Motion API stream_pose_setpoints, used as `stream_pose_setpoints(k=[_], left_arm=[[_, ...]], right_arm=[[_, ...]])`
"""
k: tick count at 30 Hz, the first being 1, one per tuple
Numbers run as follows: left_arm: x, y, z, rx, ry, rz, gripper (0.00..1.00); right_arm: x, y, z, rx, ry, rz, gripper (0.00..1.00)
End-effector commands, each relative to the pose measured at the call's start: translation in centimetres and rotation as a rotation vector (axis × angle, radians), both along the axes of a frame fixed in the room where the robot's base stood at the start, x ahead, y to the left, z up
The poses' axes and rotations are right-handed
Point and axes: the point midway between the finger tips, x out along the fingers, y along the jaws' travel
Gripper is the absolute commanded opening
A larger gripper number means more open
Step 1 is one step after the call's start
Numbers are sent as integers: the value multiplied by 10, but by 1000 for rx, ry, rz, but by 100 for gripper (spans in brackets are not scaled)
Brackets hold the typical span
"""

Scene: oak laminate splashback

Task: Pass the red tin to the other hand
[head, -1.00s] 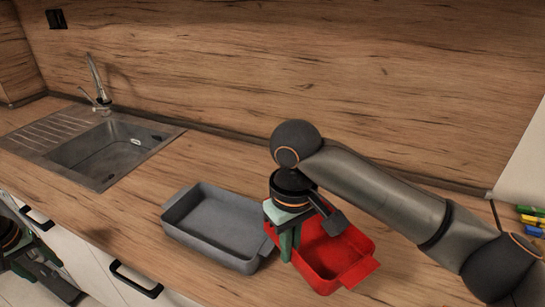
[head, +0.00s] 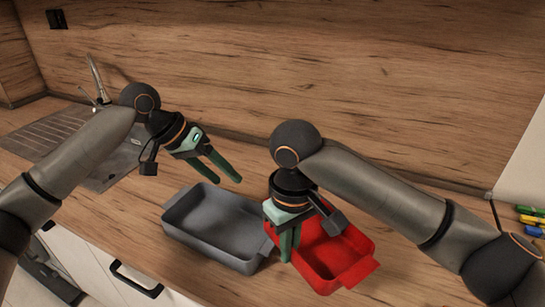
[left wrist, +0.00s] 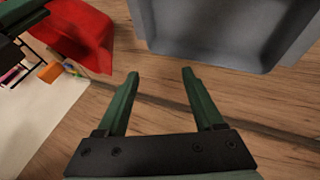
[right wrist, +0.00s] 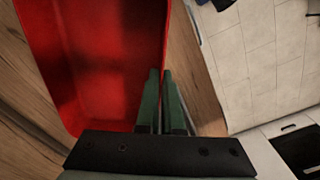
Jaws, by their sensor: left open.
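The red tin (head: 345,262) is an open rectangular dish at the right of the head view, over the worktop. My right gripper (head: 289,252) points down at the tin's left side. In the right wrist view its fingers (right wrist: 162,78) are close together with the rim of the red tin (right wrist: 100,50) between them, one finger inside and one outside. My left gripper (head: 226,183) is open and empty, in the air above the back of the grey tin. In the left wrist view its fingers (left wrist: 160,75) are wide apart, with a corner of the red tin (left wrist: 75,38) at upper left.
The grey tin (head: 240,262) stands on the worktop, close to the left of the red tin. A metal sink (head: 70,125) with a tap is at the back left. The wooden splashback (head: 300,60) closes off the rear. Coloured items (head: 530,221) sit at the right edge.

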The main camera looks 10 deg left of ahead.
Motion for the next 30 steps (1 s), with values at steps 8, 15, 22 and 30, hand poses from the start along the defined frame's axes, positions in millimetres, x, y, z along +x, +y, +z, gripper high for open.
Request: stream_pose_setpoints(k=[8,15,22,30], left_arm=[[-13,-89,51,275,-95,-372,69],[-24,-116,72,418,-135,-501,69],[-21,-121,55,436,-134,-514,69],[-11,-132,6,433,-132,-513,69]], right_arm=[[0,0,1,0,-1,0,0],[0,0,0,0,-1,0,0],[0,0,0,0,-1,0,0],[0,0,1,0,-1,0,0]])
